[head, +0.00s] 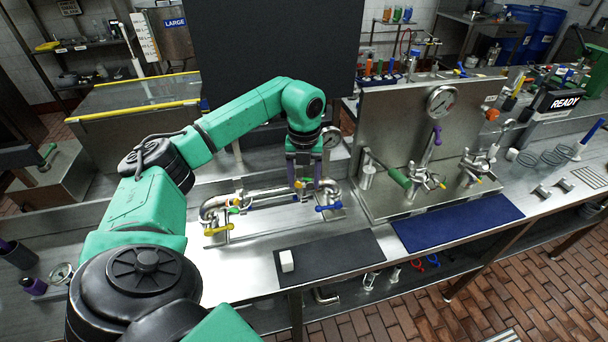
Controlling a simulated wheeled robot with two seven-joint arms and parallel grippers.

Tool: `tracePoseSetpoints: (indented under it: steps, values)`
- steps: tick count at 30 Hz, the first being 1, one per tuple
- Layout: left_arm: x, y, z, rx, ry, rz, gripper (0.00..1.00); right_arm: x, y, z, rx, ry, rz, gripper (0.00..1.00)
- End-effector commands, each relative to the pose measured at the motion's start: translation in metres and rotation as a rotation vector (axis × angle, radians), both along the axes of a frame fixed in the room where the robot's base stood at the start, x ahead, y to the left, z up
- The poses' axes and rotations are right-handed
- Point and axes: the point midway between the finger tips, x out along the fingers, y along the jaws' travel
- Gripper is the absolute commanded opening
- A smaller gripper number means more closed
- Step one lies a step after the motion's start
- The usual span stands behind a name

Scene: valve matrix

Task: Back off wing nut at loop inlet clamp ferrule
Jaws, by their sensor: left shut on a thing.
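A steel pipe loop (265,194) stands on a low plate on the steel bench, with a yellow lever (218,229) at its left end and a blue lever (328,208) at its right. My left gripper (304,184) points down over the right part of the loop. Its fingers are shut on a small yellow-orange part, which appears to be the wing nut (299,184) of a clamp. The fingers hide most of it, and its turn angle cannot be told. Another clamp with green and yellow parts (235,208) sits near the loop's left end. My right gripper is not in view.
An upright steel panel (395,130) with a gauge (442,101) and valves stands right of the loop. A dark mat (335,258) with a white block (287,261) and a blue mat (455,222) lie in front. Another gauge (332,137) stands close behind my gripper.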

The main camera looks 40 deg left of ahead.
Motion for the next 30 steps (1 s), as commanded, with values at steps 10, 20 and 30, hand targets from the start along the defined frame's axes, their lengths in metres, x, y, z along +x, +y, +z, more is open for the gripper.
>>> tracePoseSetpoints:
  steps: [10,20,30]
  values:
    - [0.0012,0.0005,0.0015,0.001,-0.006,0.178,0.08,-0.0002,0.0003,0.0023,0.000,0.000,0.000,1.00]
    - [0.0012,0.0007,0.0014,0.002,-0.007,0.219,0.08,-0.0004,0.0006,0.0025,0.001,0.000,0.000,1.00]
    - [0.0012,0.0007,0.0015,0.000,-0.006,0.218,0.90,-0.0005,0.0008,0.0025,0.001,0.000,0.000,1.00]
